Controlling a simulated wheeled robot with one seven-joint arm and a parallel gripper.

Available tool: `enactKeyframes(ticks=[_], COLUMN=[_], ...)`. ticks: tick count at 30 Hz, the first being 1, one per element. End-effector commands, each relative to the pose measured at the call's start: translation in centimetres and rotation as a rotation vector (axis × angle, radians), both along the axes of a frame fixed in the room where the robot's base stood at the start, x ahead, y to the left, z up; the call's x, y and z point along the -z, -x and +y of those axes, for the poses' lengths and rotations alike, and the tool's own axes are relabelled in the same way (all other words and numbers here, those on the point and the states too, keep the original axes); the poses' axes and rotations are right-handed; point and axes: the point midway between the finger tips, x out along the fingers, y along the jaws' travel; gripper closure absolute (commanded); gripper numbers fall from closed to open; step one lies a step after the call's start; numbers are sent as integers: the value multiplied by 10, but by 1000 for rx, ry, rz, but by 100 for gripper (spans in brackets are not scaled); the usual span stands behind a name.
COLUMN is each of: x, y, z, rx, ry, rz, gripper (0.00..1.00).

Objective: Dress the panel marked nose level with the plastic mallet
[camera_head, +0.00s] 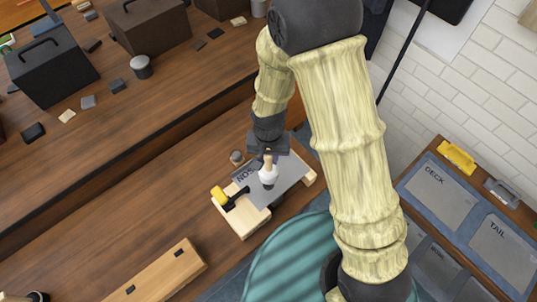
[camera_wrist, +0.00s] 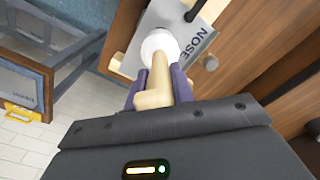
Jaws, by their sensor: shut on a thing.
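The grey panel marked NOSE (camera_head: 289,184) lies on a pale wooden fixture (camera_head: 241,223) on the workbench; it also shows in the wrist view (camera_wrist: 192,47). My gripper (camera_head: 268,154) is above the panel, shut on the wooden handle of the mallet (camera_head: 268,178). In the wrist view, the mallet's white head (camera_wrist: 158,44) points away from my gripper (camera_wrist: 156,92) and overlaps the panel. I cannot tell whether the head touches the panel. The mallet hides part of the panel.
A yellow-and-black clamp-like piece (camera_head: 229,198) stands at the fixture's left side. A small round knob-like object (camera_head: 237,157) is behind the panel. A rack at right holds panels marked DECK (camera_head: 440,190) and TAIL (camera_head: 501,245). A wooden board (camera_head: 160,272) lies front left. Bench space left of the fixture is clear.

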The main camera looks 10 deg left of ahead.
Motion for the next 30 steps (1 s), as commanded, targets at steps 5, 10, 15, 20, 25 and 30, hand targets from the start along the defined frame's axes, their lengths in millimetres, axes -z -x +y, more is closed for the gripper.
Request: enactKeyframes(ticks=[5,10,15,20,25,30], x=[39,66,71,49,20,-7], y=[0,0,0,0,0,0], z=[0,0,0,0,0,0], rx=[0,-1,-1,-1,-1,0], ry=[1,1,0,0,0,0], rz=[1,1,0,-1,-2,-1], gripper=[100,100,100,100,100,100])
